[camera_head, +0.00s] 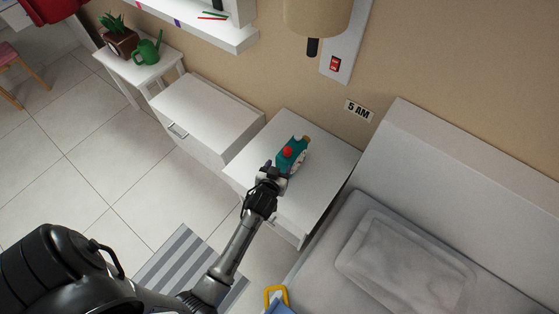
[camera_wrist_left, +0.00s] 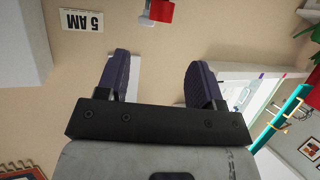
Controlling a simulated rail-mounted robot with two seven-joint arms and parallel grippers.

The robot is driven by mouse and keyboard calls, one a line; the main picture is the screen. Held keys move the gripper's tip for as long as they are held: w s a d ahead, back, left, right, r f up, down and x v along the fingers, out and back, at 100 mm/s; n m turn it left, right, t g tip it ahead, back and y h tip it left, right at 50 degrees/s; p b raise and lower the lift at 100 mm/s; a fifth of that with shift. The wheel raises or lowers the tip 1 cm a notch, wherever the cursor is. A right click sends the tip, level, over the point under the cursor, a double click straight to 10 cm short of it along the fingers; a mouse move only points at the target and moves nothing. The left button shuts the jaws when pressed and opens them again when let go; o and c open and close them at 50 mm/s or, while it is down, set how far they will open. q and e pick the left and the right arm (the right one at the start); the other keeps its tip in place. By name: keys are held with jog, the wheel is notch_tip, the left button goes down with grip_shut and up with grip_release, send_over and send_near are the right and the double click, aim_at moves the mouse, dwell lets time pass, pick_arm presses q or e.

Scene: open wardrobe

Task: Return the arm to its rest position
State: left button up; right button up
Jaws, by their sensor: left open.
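My left arm reaches in from the lower left, over the front part of a white bedside cabinet (camera_head: 325,160). My left gripper (camera_head: 272,170) is at the near side of a teal alarm clock (camera_head: 300,148) with a red button on it. In the head view the gripper overlaps the clock's near edge, and I cannot tell whether they touch. In the left wrist view the two dark fingers of the left gripper (camera_wrist_left: 158,80) stand apart with nothing between them but the beige wall behind. My right gripper is not in view.
A bed (camera_head: 410,250) with a pillow stands right of the cabinet. Another white cabinet (camera_head: 207,110) and a small table (camera_head: 140,68) with a plant and green watering can stand left. A lamp (camera_head: 317,18) and red switch (camera_head: 336,64) are on the wall.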

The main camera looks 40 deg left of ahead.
pick_arm(q)
jog(key=shift+s+d+r, duration=0.1)
jog(key=shift+s, duration=0.05)
dwell(0.6)
jog(key=s+d+r+m+g+h, duration=0.2)
jog(key=s+d+r+g+h, duration=0.15)
jog(key=s, duration=0.45)
jog(key=s+d+r+m+g+h, duration=0.25)
jog(key=s+d+r, duration=0.2)
jog(key=s, duration=0.25)
jog(key=s+f+m+g+p, duration=0.1)
jog(key=s+f+m+g, duration=0.15)
jog(key=s, duration=0.85)
notch_tip(320, 180, up, 33)
jog(key=p, duration=3.3)
jog(key=shift+a+y, duration=0.25)
jog(key=shift+y, duration=0.05)
